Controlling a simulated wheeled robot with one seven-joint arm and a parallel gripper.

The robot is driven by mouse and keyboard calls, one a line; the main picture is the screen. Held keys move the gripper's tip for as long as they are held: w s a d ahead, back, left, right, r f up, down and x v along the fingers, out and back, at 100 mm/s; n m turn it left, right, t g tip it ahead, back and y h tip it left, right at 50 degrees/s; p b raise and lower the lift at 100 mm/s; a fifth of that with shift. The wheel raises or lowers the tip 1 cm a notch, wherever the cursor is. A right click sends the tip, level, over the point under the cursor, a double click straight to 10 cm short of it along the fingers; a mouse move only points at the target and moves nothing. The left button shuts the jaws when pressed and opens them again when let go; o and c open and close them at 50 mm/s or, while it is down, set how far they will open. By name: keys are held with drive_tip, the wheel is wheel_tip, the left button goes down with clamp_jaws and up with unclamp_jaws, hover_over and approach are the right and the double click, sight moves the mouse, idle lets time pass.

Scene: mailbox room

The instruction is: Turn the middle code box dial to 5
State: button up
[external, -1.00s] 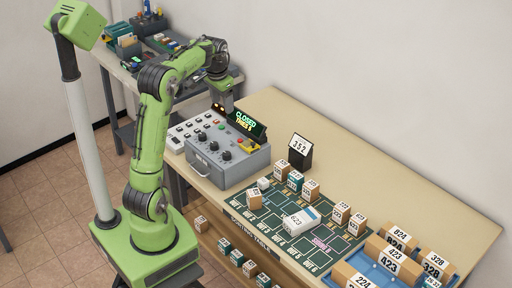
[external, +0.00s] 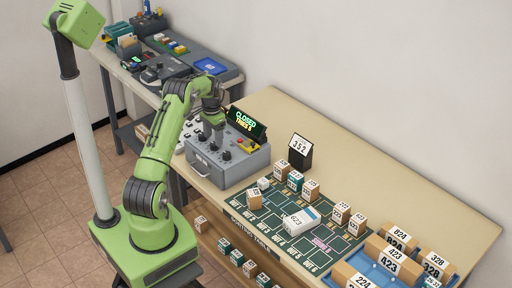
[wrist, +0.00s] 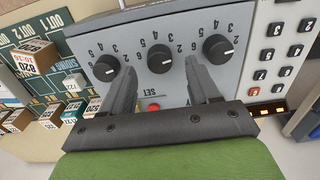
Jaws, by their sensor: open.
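The grey code box (external: 236,170) stands on the table with three black dials on its sloped top. In the wrist view the middle dial (wrist: 159,58) lies between the two fingers of my gripper (wrist: 160,70). It has a white mark toward the right, but the digit it meets is unclear. The fingers are open, one on each side; I cannot tell if either touches the dial. The other dials show at left (wrist: 106,68) and right (wrist: 218,48). In the external view my gripper (external: 214,138) is low over the box and hides part of the dials.
A display (external: 247,123) behind the dials reads CLOSED, TRIES 5. A stand (external: 301,150) shows 352. A red button (wrist: 153,107) near SET lies by the fingers. A keypad (wrist: 278,55) is at the right in the wrist view. Numbered parcels stand on the sorting mat (external: 270,215).

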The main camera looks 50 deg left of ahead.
sight(214, 143)
drive_tip(key=shift+f, duration=1.55)
drive_tip(key=shift+c, duration=0.4)
drive_tip(key=c, duration=1)
drive_tip(key=shift+o, duration=0.2)
